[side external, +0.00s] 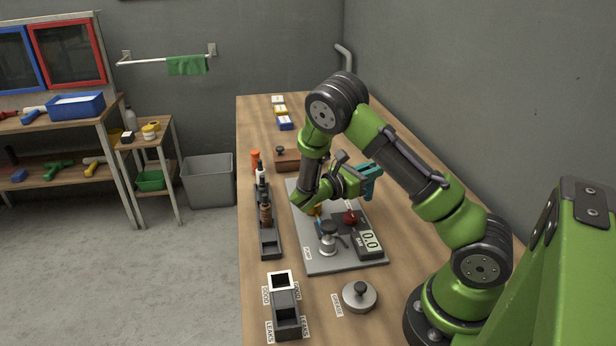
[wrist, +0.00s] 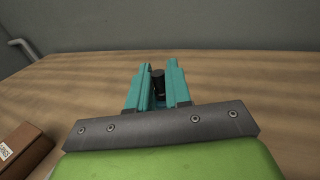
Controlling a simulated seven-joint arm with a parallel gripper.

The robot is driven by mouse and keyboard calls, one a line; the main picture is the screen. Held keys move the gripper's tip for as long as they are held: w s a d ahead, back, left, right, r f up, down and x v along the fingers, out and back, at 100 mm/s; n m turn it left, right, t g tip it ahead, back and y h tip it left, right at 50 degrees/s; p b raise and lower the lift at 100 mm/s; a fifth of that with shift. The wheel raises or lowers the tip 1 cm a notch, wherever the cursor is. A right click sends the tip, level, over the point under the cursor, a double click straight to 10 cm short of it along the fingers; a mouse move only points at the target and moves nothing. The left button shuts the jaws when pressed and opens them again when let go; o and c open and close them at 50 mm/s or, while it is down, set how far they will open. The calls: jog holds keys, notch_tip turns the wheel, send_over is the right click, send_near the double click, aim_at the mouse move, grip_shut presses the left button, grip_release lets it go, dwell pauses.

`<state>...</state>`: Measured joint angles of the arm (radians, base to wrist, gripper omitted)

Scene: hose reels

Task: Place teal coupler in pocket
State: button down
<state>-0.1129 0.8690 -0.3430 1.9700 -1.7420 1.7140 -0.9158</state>
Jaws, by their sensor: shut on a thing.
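My gripper (wrist: 157,88) has teal fingers and is shut on a dark cylindrical piece (wrist: 158,78), whose end shows between them in the wrist view. I cannot tell any teal on that piece apart from the fingers. In the side view my gripper (side external: 370,180) is held above the far right part of the grey board, pointing right; the piece is hidden there. At the table's front left is a dark block with two open pockets: a white-rimmed one (side external: 281,274) with labels reading GOOD, and a dark one (side external: 287,331) with labels reading LEAKS. No other teal coupler is clear.
The grey board (side external: 330,263) carries a metal fixture (side external: 327,238), a red part (side external: 350,217) and a display reading 0.0 (side external: 369,241). A dark rack (side external: 270,244) with upright pieces stands left. A brown box (side external: 288,160) and a round knobbed lid (side external: 359,296) are nearby.

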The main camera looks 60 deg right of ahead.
aim_at(368, 193)
jog(key=shift+f, duration=1.4)
jog(key=c, duration=1.1)
grip_release()
jog(key=shift+f, duration=0.1)
jog(key=shift+o, duration=0.2)
jog(key=shift+s, duration=0.1)
jog(key=shift+a, duration=0.1)
jog(key=v, duration=1)
jog(key=shift+a, duration=0.25)
jog(key=shift+o, duration=0.3)
jog(key=shift+w+a, duration=0.3)
jog(key=shift+a, duration=0.1)
jog(key=shift+o, duration=1.1)
jog(key=shift+a, duration=0.25)
